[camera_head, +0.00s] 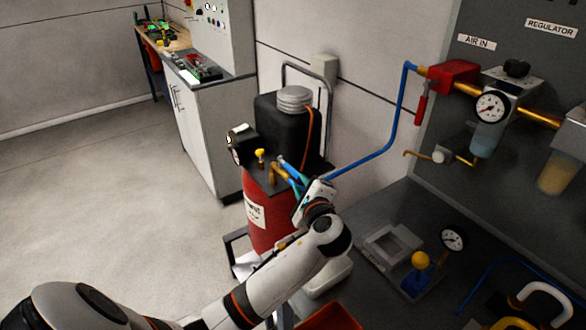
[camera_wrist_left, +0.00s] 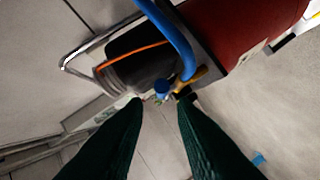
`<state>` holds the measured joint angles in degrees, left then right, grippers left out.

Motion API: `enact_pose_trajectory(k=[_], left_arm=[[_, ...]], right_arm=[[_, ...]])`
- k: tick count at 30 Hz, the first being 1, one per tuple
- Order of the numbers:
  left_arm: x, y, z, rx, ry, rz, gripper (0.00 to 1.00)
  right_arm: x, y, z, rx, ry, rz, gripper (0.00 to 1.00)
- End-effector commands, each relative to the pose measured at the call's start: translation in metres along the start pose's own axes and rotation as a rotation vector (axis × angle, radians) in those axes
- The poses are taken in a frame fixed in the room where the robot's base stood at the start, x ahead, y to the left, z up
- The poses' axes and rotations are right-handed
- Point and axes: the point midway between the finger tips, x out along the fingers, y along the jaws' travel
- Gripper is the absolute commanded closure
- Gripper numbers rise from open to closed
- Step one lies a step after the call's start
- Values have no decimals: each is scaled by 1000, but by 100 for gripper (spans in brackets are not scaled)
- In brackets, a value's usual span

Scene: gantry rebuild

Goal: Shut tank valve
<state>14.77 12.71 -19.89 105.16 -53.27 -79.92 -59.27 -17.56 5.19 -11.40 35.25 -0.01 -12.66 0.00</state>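The red tank (camera_head: 262,228) of the compressor stands upright near the wall. Brass fittings (camera_head: 279,173) sit on its top, and a blue hose (camera_head: 352,166) runs from there to the wall panel. In the left wrist view a small blue valve handle (camera_wrist_left: 162,87) sits beside a brass fitting (camera_wrist_left: 190,82). My left gripper (camera_head: 292,178) is at the tank top, close to these fittings. In the left wrist view its two dark green fingers (camera_wrist_left: 160,103) are apart, with the blue handle just beyond the gap between their tips. I cannot tell if they touch it. My right gripper is out of view.
A black motor block (camera_head: 282,118) and a gauge (camera_head: 237,145) stand on the compressor. The wall panel carries a red-handled valve (camera_head: 450,76) and a regulator gauge (camera_head: 491,107). A grey cabinet (camera_head: 205,130) stands behind. The floor at left is clear.

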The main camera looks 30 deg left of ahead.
Motion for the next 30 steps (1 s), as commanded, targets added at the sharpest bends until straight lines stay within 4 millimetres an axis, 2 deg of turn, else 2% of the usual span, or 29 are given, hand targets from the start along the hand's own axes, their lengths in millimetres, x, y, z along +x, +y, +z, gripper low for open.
enact_pose_trajectory(k=[2,5,12,18,25,30], left_arm=[[18,1,-2,3,4,0,76],[38,1,-2,2,4,0,76],[73,1,-1,2,2,0,76],[82,0,-1,-1,1,0,76],[83,0,0,-1,1,0,76],[82,0,0,0,0,0,100]], right_arm=[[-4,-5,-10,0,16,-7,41],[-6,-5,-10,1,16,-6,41],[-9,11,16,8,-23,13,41],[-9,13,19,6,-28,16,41],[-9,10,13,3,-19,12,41],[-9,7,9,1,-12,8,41]])
